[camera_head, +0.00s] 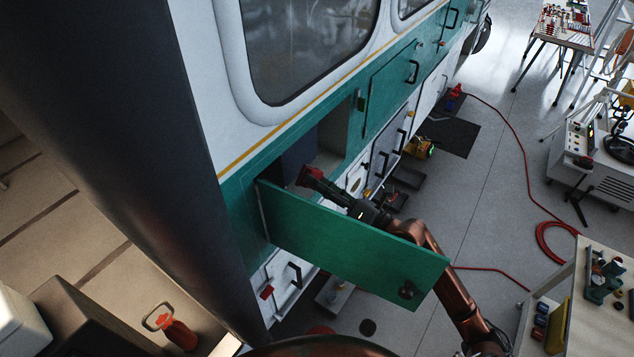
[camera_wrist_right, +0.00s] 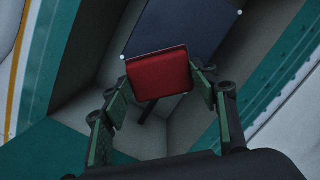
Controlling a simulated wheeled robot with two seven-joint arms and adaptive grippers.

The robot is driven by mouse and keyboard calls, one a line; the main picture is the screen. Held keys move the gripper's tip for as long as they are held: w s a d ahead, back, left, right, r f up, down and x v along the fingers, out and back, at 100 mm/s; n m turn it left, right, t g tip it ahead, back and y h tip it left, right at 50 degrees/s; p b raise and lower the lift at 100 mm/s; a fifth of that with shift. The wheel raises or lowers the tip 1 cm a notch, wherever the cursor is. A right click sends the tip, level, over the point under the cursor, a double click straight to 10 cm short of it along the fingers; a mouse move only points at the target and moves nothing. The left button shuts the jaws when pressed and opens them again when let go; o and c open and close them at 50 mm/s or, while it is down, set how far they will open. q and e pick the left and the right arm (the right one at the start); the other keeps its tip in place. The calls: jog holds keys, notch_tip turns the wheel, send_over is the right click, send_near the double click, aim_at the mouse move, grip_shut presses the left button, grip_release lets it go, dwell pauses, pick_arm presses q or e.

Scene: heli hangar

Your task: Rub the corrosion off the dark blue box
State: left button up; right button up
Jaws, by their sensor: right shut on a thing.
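The dark blue box (camera_head: 299,154) sits inside an open compartment in the green and white helicopter side. It also shows in the right wrist view (camera_wrist_right: 185,30), where its face fills the top middle; I see no clear corrosion patch on it. My right gripper (camera_head: 328,187) reaches behind the open green door and is shut on a red block (camera_head: 309,177). The red block (camera_wrist_right: 158,72) lies between the green-padded fingers and overlaps the lower edge of the box in view. I cannot tell whether it touches the box. My left gripper is out of view.
The open green door (camera_head: 345,245) stands out in front of my right forearm. The compartment's walls (camera_wrist_right: 85,60) are close on both sides of the gripper. A tool bench (camera_head: 600,300) stands at the right, and a red hose (camera_head: 520,150) lies on the floor.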

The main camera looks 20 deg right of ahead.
jog(key=shift+b+v, duration=0.35)
jog(key=shift+v, duration=1.1)
jog(key=shift+d+r, duration=0.1)
jog(key=shift+r, duration=0.05)
